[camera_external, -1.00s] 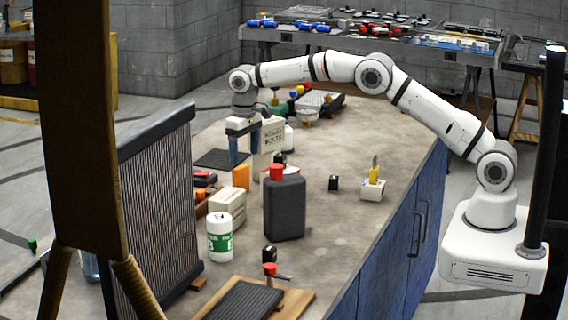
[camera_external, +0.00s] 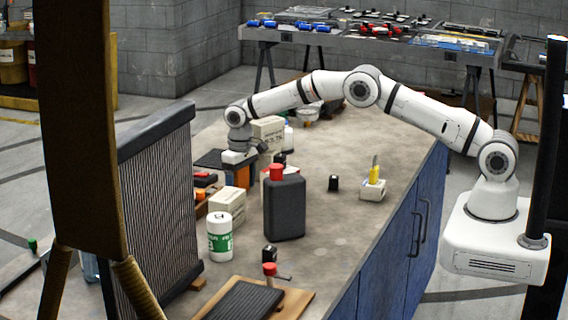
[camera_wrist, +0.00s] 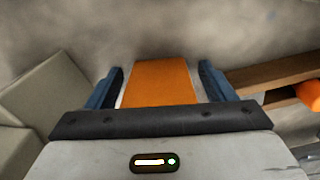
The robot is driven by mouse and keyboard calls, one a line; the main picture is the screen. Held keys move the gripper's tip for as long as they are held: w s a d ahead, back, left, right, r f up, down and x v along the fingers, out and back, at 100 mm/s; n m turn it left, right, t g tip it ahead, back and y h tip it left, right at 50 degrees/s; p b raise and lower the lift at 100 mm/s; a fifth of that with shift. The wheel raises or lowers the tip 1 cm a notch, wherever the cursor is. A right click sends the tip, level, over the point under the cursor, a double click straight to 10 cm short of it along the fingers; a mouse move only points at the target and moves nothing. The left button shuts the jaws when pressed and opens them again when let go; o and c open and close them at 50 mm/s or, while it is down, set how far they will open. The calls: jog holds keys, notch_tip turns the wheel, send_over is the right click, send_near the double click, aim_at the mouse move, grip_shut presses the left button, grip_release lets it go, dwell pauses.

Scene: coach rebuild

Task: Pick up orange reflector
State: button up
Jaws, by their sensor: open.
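The orange reflector (camera_wrist: 160,83) lies between the two blue fingers of my gripper (camera_wrist: 161,85) in the wrist view, with a narrow gap at each side near the fingertips. In the external view the reflector (camera_external: 242,176) shows as an orange patch among my fingers on the bench. My gripper (camera_external: 238,174) is lowered around it, pointing down, with its jaws open. The lower part of the reflector is hidden by the gripper body in the wrist view.
A cream box (camera_external: 227,205) and a white-green canister (camera_external: 220,238) stand nearer the camera. A black jug with a red cap (camera_external: 285,207) stands to the right. A wooden tray (camera_wrist: 275,76) with an orange cylinder (camera_wrist: 310,94) is close beside my gripper. The bench's right half is mostly clear.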

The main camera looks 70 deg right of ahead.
jog(key=shift+c, duration=0.4)
jog(key=c, duration=1)
